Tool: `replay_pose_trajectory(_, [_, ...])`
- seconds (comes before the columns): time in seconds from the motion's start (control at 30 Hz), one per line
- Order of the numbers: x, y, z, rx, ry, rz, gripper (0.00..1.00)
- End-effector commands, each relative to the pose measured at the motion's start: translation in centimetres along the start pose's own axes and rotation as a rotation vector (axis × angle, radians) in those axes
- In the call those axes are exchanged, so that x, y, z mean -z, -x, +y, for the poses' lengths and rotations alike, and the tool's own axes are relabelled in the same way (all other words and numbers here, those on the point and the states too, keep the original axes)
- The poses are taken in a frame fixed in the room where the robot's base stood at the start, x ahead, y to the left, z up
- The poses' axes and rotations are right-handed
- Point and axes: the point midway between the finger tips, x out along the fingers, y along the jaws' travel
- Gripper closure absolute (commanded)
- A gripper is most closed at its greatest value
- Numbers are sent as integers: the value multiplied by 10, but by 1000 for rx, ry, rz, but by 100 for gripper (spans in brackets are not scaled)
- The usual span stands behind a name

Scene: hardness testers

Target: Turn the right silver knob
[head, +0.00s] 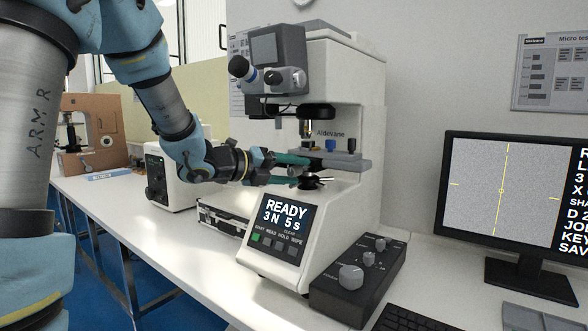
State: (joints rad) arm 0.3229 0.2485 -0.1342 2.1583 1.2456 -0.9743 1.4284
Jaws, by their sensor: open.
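Several silver knobs are in the head view, and I cannot tell for sure which is the right one. A silver knob (299,78) sits at the right side of the eyepiece on the tester's head, with another knob (272,77) to its left. A large silver knob (351,277) and smaller ones (369,258) stand on the dark control box (376,276) right of the tester. My gripper (308,171) is open, its two teal fingers pointing right at the tester's stage, below the eyepiece knobs and above the control box. It appears empty; contact with the stage is unclear.
The white hardness tester (345,215) has a lit panel (283,230) reading READY. A monitor (510,200) and keyboard (408,320) stand to the right. A white instrument (168,180) and a brown one (92,130) stand to the left. The bench front left is clear.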

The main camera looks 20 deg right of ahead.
Motion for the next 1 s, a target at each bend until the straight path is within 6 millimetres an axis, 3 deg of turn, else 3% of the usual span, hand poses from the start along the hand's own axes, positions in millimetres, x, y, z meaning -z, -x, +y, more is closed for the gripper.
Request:
replay_pose_trajectory(0.33, [0, -4, 0, -1, 0, -1, 40])
replay_pose_trajectory(0.87, [0, -3, 0, -1, 0, -1, 100])
replay_pose_trajectory(1.0, [0, -3, 0, -1, 1, -1, 100])
